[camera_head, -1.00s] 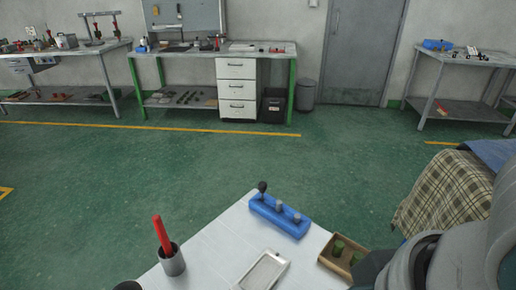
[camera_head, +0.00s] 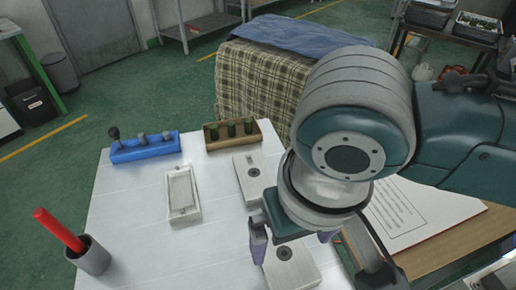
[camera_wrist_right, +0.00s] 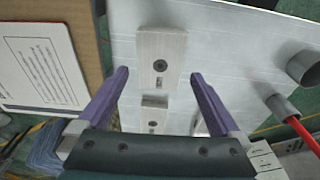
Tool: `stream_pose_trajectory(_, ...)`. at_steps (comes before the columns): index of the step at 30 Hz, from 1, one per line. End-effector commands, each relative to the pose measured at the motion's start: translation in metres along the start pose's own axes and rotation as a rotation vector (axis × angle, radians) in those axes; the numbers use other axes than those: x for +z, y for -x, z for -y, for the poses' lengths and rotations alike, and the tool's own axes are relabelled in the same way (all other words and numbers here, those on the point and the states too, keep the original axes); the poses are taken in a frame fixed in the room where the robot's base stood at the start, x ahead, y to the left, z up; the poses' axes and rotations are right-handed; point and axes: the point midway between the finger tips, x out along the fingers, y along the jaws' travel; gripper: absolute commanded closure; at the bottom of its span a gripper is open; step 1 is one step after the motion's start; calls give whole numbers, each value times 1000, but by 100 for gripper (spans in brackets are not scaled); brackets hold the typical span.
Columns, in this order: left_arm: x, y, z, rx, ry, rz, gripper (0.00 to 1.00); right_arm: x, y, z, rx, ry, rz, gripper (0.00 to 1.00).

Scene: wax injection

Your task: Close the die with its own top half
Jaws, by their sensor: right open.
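Two pale rectangular die blocks, each with a dark round mark on its face, lie apart on the white table. One die block (camera_head: 250,179) is farther back; the other die block (camera_head: 292,270) is nearer, partly hidden by my right gripper (camera_head: 293,246). The right wrist view shows the near block (camera_wrist_right: 160,48) and the far block (camera_wrist_right: 154,113). I cannot tell which is the top half. My right gripper (camera_wrist_right: 158,76) is open, its purple fingers spread wide above the blocks with nothing between them. My left gripper is not in view.
A shallow pale tray (camera_head: 183,198), a blue tool holder (camera_head: 145,149), a wooden box (camera_head: 215,141) of green pieces and a grey cup (camera_head: 91,258) with a red-handled tool stand on the white table (camera_head: 150,255). A printed sheet (camera_head: 425,210) lies right.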

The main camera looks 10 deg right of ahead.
Motion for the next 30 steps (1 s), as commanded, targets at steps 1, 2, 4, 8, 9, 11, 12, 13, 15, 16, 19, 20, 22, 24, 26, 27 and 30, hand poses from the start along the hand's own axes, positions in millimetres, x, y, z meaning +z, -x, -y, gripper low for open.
stream_pose_trajectory(1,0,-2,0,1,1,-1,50,0,-5,0,0,0,0,0)
stream_pose_trajectory(2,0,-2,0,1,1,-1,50,0,-7,0,0,1,0,0)
stream_pose_trajectory(4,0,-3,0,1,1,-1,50,-1,-12,1,-1,0,-1,0)
stream_pose_trajectory(8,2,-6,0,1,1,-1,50,-5,-30,0,1,-1,-1,0)
stream_pose_trajectory(9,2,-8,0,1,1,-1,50,-6,-36,0,2,-1,0,0)
stream_pose_trajectory(11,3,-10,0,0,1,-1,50,-6,-45,0,1,1,0,0)
stream_pose_trajectory(12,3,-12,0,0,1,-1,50,-6,-51,0,1,1,0,0)
stream_pose_trajectory(13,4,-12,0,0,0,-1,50,-6,-54,0,0,1,-1,0)
stream_pose_trajectory(15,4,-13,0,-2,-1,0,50,-7,-58,0,0,1,-2,0)
stream_pose_trajectory(16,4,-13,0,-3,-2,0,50,-7,-59,0,0,1,-2,0)
stream_pose_trajectory(19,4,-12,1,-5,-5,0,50,-7,-60,0,-1,1,-3,0)
stream_pose_trajectory(20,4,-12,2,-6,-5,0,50,-7,-60,0,-1,1,-3,0)
stream_pose_trajectory(22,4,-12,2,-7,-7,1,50,-7,-59,0,-1,1,-3,0)
stream_pose_trajectory(24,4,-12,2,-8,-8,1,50,-7,-59,0,-1,1,-2,6)
stream_pose_trajectory(26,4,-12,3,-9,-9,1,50,-7,-59,0,-1,1,-2,12)
stream_pose_trajectory(27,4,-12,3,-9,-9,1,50,-7,-59,0,-1,1,-2,17)
stream_pose_trajectory(30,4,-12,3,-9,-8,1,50,-7,-59,0,-1,1,-2,28)
